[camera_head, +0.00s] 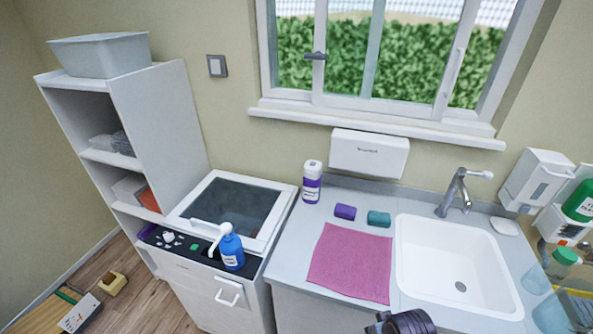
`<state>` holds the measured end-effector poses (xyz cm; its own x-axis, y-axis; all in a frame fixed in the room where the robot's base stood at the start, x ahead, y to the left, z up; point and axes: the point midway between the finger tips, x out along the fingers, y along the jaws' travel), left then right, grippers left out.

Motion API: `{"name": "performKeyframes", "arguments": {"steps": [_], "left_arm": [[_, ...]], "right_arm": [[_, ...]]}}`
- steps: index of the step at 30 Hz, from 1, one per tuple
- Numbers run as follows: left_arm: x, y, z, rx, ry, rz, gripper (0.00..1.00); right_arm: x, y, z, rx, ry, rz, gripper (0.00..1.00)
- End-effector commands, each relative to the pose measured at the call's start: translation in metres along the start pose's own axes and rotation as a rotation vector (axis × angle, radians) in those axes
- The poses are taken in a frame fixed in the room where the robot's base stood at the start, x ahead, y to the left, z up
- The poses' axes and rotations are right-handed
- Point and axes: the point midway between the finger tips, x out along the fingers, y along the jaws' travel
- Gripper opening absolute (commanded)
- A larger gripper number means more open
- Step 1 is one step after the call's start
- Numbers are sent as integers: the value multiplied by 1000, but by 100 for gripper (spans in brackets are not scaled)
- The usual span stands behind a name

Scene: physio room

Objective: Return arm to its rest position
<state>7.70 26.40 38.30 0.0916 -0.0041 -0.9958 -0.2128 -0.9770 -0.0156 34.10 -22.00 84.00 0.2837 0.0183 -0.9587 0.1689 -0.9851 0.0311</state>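A dark, ribbed part of my arm (402,322), which looks like my right one, shows at the bottom edge, in front of the counter. It is cut off by the frame, and I cannot tell whether its gripper is open or shut. My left gripper is not in view. No object is visibly held.
A pink cloth (350,262) lies on the counter left of the white sink (458,265). Purple (345,212) and teal (379,218) rolls lie behind it. A blue pump bottle (231,250) stands on the left cabinet. Clear cups (550,314) stand at right.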

Motion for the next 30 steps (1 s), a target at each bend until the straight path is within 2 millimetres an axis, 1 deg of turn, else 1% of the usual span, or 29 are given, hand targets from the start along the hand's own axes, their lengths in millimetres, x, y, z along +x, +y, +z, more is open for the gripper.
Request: {"name": "performKeyframes", "arguments": {"steps": [1, 9, 17, 23, 30], "left_arm": [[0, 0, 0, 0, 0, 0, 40], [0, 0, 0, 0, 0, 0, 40], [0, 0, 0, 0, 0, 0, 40], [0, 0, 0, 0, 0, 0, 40], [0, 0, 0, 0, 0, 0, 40]], "right_arm": [[13, -1, 3, 0, -8, -1, 21], [79, -4, 21, -4, -30, -5, 21], [136, -6, 44, -7, -48, -8, 21], [177, -8, 67, -10, -64, -10, 21], [224, -11, 103, -13, -85, -13, 21]]}}
